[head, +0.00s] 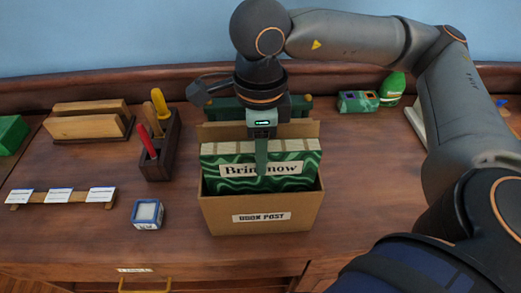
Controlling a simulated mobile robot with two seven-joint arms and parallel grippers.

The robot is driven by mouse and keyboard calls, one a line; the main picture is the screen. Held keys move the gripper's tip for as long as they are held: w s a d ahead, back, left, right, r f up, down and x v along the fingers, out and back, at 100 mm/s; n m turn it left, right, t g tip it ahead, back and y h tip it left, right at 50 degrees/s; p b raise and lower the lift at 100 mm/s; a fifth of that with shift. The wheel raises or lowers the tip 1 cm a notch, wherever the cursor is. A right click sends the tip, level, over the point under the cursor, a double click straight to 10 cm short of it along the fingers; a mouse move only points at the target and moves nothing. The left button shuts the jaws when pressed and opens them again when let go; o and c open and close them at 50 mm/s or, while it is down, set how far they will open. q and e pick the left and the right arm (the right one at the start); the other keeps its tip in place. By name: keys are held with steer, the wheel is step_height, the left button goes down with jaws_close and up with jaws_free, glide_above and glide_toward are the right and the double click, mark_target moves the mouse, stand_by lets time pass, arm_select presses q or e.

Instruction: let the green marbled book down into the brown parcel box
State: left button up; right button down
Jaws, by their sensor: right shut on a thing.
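The green marbled book (222,182) stands upright with its lower part inside the brown parcel box (225,217). The book's title plate and pale page edge show above the box's front wall. How far its bottom is from the box floor is hidden. My right gripper (262,160) comes down from above and is shut on the book at the middle of its top edge; one finger lies over the front cover. The box stands open on the desk, with its back flap raised behind the book. My left gripper is not in view.
A dark holder (162,160) with red and yellow handled tools stands left of the box. A small blue-white block (147,214) lies in front of it. A wooden rack (85,126) stands at the back left. A green bottle (393,88) stands back right.

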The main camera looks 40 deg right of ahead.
steer(key=shift+f, duration=0.45)
steer(key=shift+c, duration=2.2)
jaws_free()
steer(key=shift+o, duration=0.4)
steer(key=o, duration=0.3)
